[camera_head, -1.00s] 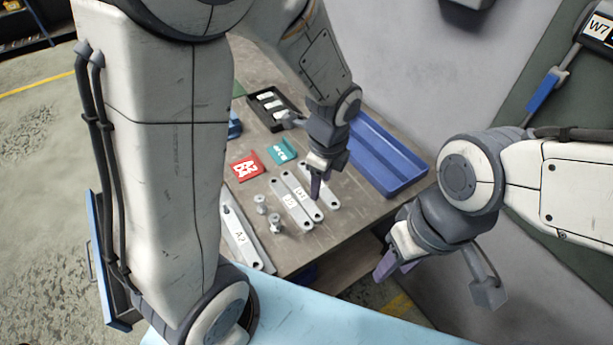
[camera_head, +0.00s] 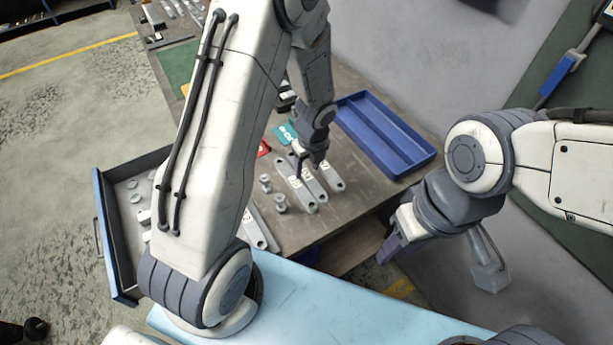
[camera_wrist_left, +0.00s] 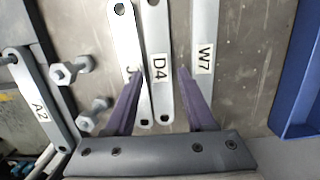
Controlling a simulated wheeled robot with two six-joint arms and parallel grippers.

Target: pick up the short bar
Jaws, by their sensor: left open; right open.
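Several light grey bars with holed ends lie on the workbench. In the left wrist view, a bar with a partly covered label (camera_wrist_left: 125,45), a bar marked D4 (camera_wrist_left: 158,60) and a bar marked W7 (camera_wrist_left: 204,60) lie side by side; a bar marked A2 (camera_wrist_left: 40,105) lies further left. I cannot tell which is the short bar. My left gripper (camera_head: 308,172) is open above the bars; it also shows in the left wrist view (camera_wrist_left: 160,75). Its fingers straddle D4, the left one overlapping the partly labelled bar. My right gripper (camera_head: 391,246) is open and empty, off the bench edge.
A blue divided tray (camera_head: 388,150) stands right of the bars. A teal bracket (camera_head: 285,133) and a red part (camera_head: 263,148) lie behind. An open drawer (camera_head: 105,230) juts out at left.

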